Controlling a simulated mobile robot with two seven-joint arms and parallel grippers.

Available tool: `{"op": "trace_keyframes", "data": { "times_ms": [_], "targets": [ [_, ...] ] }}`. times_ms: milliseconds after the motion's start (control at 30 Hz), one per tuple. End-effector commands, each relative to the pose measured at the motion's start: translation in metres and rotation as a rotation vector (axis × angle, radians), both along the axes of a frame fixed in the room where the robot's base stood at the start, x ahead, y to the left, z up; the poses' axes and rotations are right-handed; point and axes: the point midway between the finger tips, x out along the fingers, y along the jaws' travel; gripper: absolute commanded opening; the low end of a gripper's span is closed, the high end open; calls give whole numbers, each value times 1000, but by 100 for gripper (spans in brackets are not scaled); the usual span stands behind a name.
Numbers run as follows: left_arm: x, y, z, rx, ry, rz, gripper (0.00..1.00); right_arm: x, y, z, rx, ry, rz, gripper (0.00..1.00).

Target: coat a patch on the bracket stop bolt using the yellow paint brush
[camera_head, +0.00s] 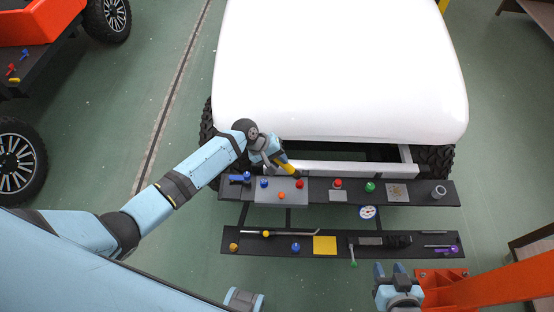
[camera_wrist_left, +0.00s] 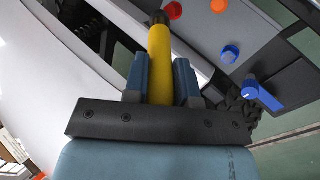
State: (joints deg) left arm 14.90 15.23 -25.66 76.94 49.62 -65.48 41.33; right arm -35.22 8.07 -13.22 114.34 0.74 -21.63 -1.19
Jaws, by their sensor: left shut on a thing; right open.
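My left gripper (camera_head: 280,158) is over the back edge of the upper shelf, shut on the yellow paint brush (camera_head: 287,166). In the left wrist view its two blue fingers (camera_wrist_left: 160,82) clamp the yellow handle (camera_wrist_left: 160,55), which points away and ends in a dark tip (camera_wrist_left: 160,17). The tip is close to the light grey plate; I cannot tell whether it touches. Several small coloured knobs stand on the upper shelf, and I cannot tell which part is the bracket stop bolt. My right gripper (camera_head: 389,269) is open and empty in front of the lower shelf.
The dark upper shelf (camera_head: 420,200) carries a blue lever (camera_head: 240,178), red knobs (camera_head: 299,184), a green knob (camera_head: 370,187) and a grey ring (camera_head: 439,192). The lower shelf (camera_head: 275,249) holds a yellow square (camera_head: 325,245) and tools. A large white body (camera_head: 335,70) stands behind.

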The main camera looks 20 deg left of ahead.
Motion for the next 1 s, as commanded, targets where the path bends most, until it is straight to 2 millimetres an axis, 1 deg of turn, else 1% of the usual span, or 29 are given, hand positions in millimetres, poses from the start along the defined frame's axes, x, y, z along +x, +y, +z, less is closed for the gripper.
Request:
{"op": "trace_keyframes", "data": {
  "times_ms": [33, 400, 1000],
  "targets": [
    [1, 0, 10, 0, 0, 1, 0, 0, -1, 9, -2, 0, -1, 43],
    [5, -2, 39, 1, 0, 5, 0, -1, -2, 37, -4, -3, -5, 43],
    [5, -2, 40, 1, 0, 5, 0, -2, -3, 36, -3, 1, -10, 43]
  ]
}}
